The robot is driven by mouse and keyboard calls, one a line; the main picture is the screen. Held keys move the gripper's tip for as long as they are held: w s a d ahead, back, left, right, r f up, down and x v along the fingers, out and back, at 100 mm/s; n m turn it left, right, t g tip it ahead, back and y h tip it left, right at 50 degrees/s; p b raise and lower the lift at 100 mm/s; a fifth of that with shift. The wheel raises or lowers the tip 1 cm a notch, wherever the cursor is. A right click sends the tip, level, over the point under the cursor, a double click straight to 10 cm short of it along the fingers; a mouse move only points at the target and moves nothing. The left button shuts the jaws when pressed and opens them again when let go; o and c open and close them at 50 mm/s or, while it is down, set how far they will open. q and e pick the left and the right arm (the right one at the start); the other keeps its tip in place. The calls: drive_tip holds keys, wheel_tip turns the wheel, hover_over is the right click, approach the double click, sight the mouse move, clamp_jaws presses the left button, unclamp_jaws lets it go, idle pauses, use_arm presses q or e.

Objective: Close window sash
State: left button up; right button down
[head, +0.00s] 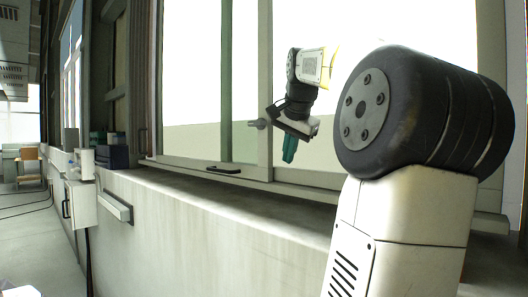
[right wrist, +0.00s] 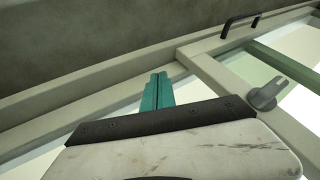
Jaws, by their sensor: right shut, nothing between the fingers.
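The window sash (head: 265,85) is a pale framed glass pane. Its bottom rail carries a black pull handle (head: 222,170), also in the right wrist view (right wrist: 240,24). A green-tinted upright bar (head: 226,80) shows behind the glass. A grey latch lever (head: 258,124) is on the sash's upright stile and shows in the right wrist view (right wrist: 268,95). My right gripper (head: 289,151) has teal fingers, shut and empty, in front of the window, right of the stile and handle. Its fingers (right wrist: 157,90) point towards the lower frame; contact cannot be told. My left gripper is out of view.
A concrete sill (head: 240,200) runs below the window. A wall box (head: 82,203) and dark boxes (head: 112,156) are at the left. A wooden chair (head: 28,160) is at the far left. My right arm covers the window's right part.

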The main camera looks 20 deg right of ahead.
drive_tip(key=x, duration=0.6)
drive_tip(key=w, duration=0.2)
drive_tip(key=w+a, duration=0.1)
drive_tip(key=shift+w+a+f, duration=0.1)
drive_tip(key=shift+f, duration=0.15)
drive_tip(key=shift+w+a, duration=0.15)
drive_tip(key=shift+w, duration=0.2)
